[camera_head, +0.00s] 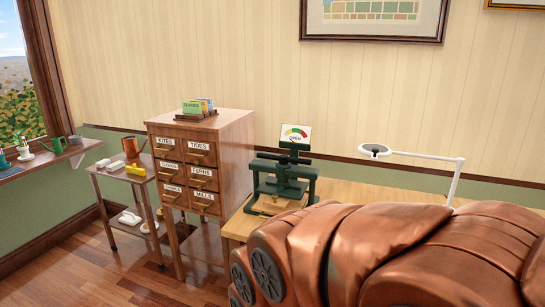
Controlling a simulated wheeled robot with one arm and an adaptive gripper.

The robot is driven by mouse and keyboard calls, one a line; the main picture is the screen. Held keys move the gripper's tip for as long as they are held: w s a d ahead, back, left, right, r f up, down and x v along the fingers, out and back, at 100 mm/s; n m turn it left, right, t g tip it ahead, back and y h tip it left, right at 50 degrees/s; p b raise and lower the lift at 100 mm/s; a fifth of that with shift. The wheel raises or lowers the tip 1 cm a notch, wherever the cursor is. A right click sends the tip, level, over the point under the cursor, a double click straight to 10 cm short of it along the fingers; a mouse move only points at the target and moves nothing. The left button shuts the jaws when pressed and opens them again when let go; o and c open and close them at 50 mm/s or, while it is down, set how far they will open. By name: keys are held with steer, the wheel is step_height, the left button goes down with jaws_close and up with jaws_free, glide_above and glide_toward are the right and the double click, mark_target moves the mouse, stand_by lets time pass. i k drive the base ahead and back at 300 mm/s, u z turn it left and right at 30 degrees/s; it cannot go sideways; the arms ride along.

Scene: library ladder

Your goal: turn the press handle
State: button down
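The press (282,185) is a dark green frame with a pale wooden base, standing on the left end of the wooden table. Its handle (297,145) is a dark bar on top of the central screw, lying roughly level across the picture. A small white card with a coloured gauge (295,134) stands behind the handle; its small lettering seems to read "OPEN". My gripper is not in view. My copper-coloured arm fills the lower right and hides much of the table and perhaps the press's lower right corner.
A wooden drawer cabinet (201,146) with labelled drawers stands left of the press. A trolley (128,176) with small items is further left, by the windowsill (48,157). A white lamp (453,180) rises from the table at right. Bare floor (110,275) lies front left.

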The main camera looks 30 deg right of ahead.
mark_target(284, 158)
steer(key=z, duration=0.05)
steer(key=k, duration=0.3)
steer(key=z, duration=1.25)
steer(key=i, duration=0.85)
steer(key=u, duration=0.35)
steer(key=i, duration=1)
steer(key=u, duration=0.75)
